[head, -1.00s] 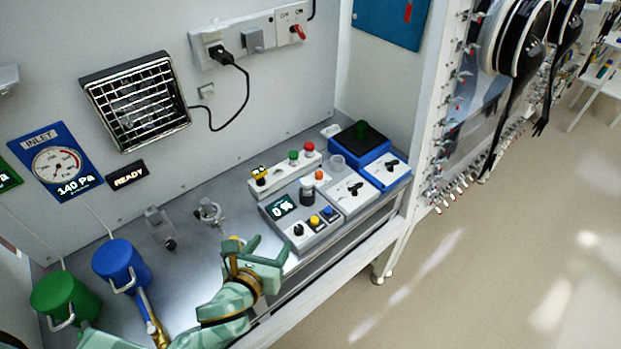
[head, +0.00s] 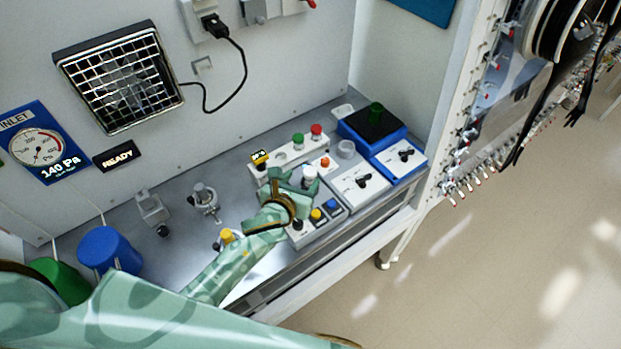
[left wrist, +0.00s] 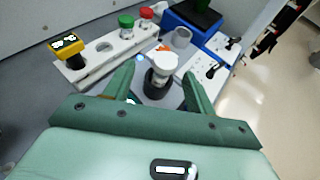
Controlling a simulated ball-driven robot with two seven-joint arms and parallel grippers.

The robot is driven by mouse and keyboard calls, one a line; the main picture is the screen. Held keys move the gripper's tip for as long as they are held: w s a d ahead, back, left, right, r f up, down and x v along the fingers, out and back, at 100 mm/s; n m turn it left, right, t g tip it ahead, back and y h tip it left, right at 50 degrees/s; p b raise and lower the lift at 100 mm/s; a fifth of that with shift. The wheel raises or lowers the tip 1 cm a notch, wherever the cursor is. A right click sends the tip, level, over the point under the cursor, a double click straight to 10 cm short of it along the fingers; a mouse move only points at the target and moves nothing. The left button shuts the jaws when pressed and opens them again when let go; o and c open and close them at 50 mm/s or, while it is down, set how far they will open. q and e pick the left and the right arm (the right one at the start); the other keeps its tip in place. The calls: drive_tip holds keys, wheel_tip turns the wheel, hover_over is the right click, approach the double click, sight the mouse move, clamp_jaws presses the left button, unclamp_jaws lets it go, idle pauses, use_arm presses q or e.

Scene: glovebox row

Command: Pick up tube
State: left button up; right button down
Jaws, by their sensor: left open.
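A tube with a white cap (left wrist: 163,62) stands in a dark round holder on a grey control unit, upright. It also shows in the head view (head: 309,173). My left gripper (head: 297,181) is over this unit. In the left wrist view, my left gripper (left wrist: 160,78) is open, with one finger on each side of the white-capped tube and visible gaps between. The right gripper is not in view.
Clamps (head: 204,198) and a blue canister (head: 108,250) stand on the bench to the left. The wall is close behind the rack.

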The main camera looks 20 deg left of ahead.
sight(308, 175)
use_arm(q)
drive_tip(key=x, duration=0.3)
drive_tip(key=b+x, duration=0.1)
drive_tip(key=x, duration=0.1)
drive_tip(key=shift+w+d, duration=0.2)
drive_tip(key=shift+d, duration=0.25)
drive_tip(key=shift+s, duration=0.1)
drive_tip(key=c, duration=1.1)
